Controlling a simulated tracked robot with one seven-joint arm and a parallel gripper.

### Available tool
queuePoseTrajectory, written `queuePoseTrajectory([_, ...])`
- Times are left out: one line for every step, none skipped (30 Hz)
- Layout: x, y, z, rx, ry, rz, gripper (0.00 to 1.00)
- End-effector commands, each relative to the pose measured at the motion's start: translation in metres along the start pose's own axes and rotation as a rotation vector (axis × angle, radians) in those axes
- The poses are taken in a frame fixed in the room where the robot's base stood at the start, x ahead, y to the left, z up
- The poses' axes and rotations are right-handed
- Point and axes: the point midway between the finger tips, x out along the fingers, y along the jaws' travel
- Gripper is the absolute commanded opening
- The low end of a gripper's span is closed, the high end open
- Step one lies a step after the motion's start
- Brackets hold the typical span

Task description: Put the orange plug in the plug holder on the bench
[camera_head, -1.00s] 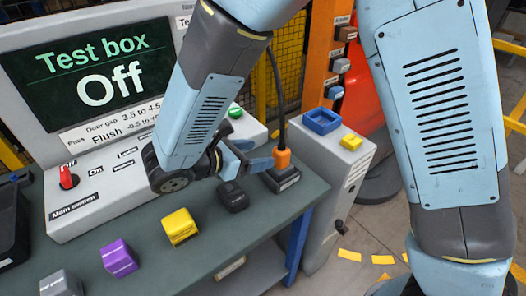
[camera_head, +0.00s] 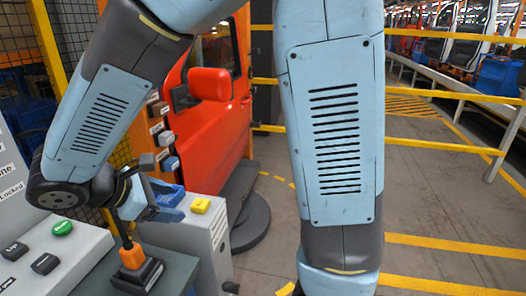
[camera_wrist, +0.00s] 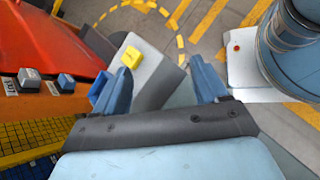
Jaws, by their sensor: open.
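The orange plug (camera_head: 132,257) sits upright in the dark plug holder (camera_head: 137,277) on the bench, with a black cable rising from its top. My gripper (camera_head: 152,203) is above the plug in the head view, apart from it and empty. In the wrist view my gripper (camera_wrist: 165,86) shows two blue fingers spread wide with nothing held between them. The plug and holder are not visible in the wrist view. Part of the cable is hidden behind my gripper in the head view.
An orange post with labelled switches (camera_head: 163,137) and a red vehicle door (camera_head: 215,120) stand behind. Yellow rails and open floor (camera_head: 430,220) lie to the right.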

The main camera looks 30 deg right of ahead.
Motion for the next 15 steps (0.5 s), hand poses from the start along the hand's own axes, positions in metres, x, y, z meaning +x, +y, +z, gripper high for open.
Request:
queuePoseTrajectory([0.006,0.001,0.019,0.078,0.028,-0.039,0.73])
queuePoseTrajectory([0.01,0.0,0.027,0.121,0.046,-0.062,0.73])
queuePoseTrajectory([0.014,-0.001,0.039,0.177,0.069,-0.092,0.73])
queuePoseTrajectory([0.017,-0.002,0.047,0.22,0.086,-0.112,0.73])
queuePoseTrajectory([0.02,-0.003,0.055,0.264,0.103,-0.134,0.73])
queuePoseTrajectory([0.024,-0.005,0.065,0.323,0.128,-0.16,0.73])
queuePoseTrajectory([0.026,-0.006,0.073,0.366,0.145,-0.18,0.73])
queuePoseTrajectory([0.029,-0.008,0.081,0.411,0.164,-0.199,0.73])
queuePoseTrajectory([0.032,-0.011,0.09,0.471,0.187,-0.224,0.73])
queuePoseTrajectory([0.034,-0.012,0.097,0.517,0.206,-0.241,0.73])
queuePoseTrajectory([0.036,-0.014,0.104,0.563,0.225,-0.258,0.73])
queuePoseTrajectory([0.039,-0.017,0.113,0.624,0.25,-0.281,0.73])
queuePoseTrajectory([0.041,-0.019,0.119,0.669,0.268,-0.296,0.73])
queuePoseTrajectory([0.042,-0.021,0.126,0.716,0.287,-0.311,0.73])
queuePoseTrajectory([0.044,-0.024,0.134,0.78,0.313,-0.33,0.73])
